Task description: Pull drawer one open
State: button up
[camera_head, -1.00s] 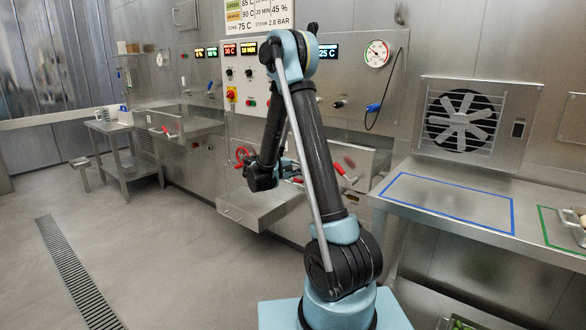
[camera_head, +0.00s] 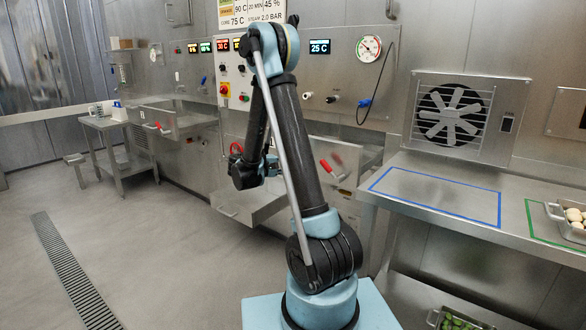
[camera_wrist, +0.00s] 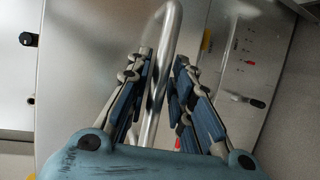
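My gripper (camera_wrist: 162,78) points at a steel panel in the wrist view. Its two blue-padded fingers are apart. A bent, shiny metal bar handle (camera_wrist: 172,22) runs between or just beyond them; I cannot tell whether they touch it. In the head view my wrist (camera_head: 246,174) hangs in front of the middle unit, and the fingers are hidden. A steel drawer or tray-like front (camera_head: 238,208) sticks out below my wrist. Its label is not readable, so I cannot tell which drawer is drawer one.
A red lever (camera_head: 328,173) stands right of my arm. A steel counter (camera_head: 480,235) with blue and green outlines is at right, holding a pan (camera_head: 566,222). A small table (camera_head: 105,123) stands at left.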

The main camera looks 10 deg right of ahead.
jog(key=v, duration=1.2)
dwell(0.3)
jog(key=s+d+r+m+g+y, duration=0.1)
jog(key=s+d+g+y, duration=0.2)
jog(key=s+d+y, duration=0.75)
jog(key=s+a+f+m+y, duration=0.1)
jog(key=s+f, duration=0.3)
jog(key=s, duration=0.8)
jog(key=s+a+f+m+y, duration=0.2)
jog(key=s+a+f+y, duration=0.1)
jog(key=s, duration=1)
jog(key=shift+a+f, duration=0.25)
jog(key=shift+f, duration=0.15)
jog(key=shift+y, duration=0.25)
